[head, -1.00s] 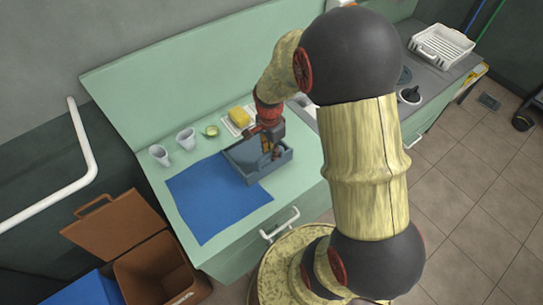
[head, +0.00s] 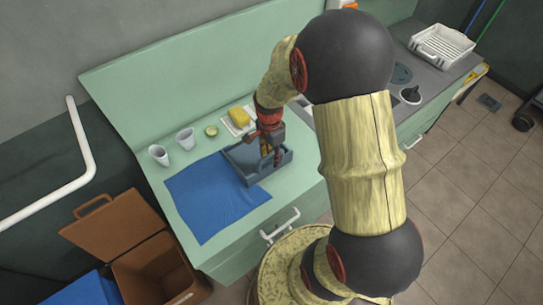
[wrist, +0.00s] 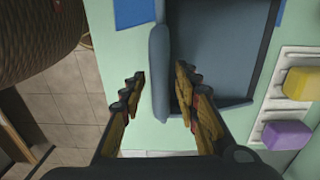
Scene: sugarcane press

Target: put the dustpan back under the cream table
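A blue-grey, tray-like box with raised walls (head: 240,171) sits on the green counter. It fills the upper middle of the wrist view (wrist: 222,60). My gripper (wrist: 160,88) is open over it, one finger on each side of its left wall in the wrist view. I cannot tell whether the fingers touch it. In the head view my gripper (head: 268,157) is low at the box. I cannot make out a cream table for certain.
A blue cloth (head: 215,200), two white cups (head: 159,155) and a yellow sponge (head: 240,115) are on the counter. A purple sponge (wrist: 286,135) shows in the wrist view. A white rack (head: 440,45) stands at the back right. Open floor (head: 450,200) lies right of my arm.

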